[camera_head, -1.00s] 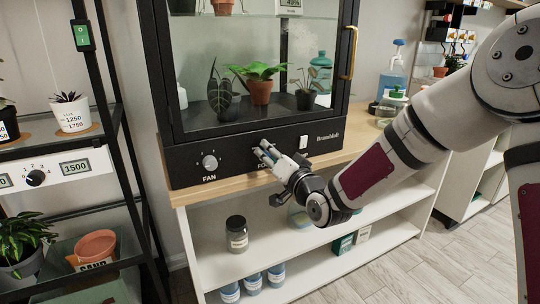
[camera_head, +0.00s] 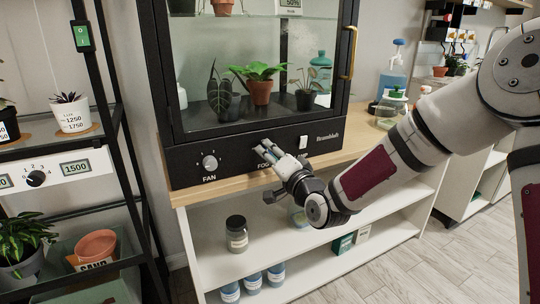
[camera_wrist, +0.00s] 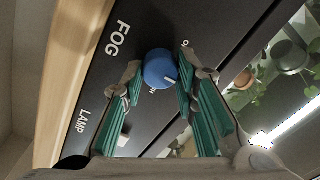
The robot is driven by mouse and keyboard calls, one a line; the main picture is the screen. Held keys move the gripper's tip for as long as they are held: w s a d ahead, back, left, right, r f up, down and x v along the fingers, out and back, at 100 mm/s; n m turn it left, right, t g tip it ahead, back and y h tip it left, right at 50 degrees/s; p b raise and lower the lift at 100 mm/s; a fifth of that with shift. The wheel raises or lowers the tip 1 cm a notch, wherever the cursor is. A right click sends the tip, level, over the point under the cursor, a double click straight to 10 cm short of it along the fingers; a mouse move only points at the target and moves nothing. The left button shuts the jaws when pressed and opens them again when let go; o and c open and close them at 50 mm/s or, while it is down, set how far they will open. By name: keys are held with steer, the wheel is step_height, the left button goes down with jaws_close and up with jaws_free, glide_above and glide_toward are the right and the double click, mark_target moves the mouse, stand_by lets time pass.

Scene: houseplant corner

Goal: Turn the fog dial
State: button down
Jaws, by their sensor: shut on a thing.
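The fog dial (camera_wrist: 158,68) is a round blue knob with a white pointer mark, on the black front panel of the cabinet. The word FOG is printed beside it. In the wrist view the pointer mark faces the lower right, and small lettering near the dial is partly covered. My gripper (camera_wrist: 157,77) has its green-padded fingers on either side of the dial, shut on it. In the head view my gripper (camera_head: 262,148) reaches the panel from the lower right and hides the dial.
The fan dial (camera_head: 210,162) is left of my gripper, and a white lamp switch (camera_head: 303,143) is close on its right. Above is the glass cabinet with potted plants and a small display (camera_head: 290,3) at the top edge. A wooden ledge (camera_head: 235,183) runs below the panel.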

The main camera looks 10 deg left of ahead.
steer(key=c, duration=1.3)
jaws_free()
steer(key=v, duration=1.2)
steer(key=shift+f, duration=0.15)
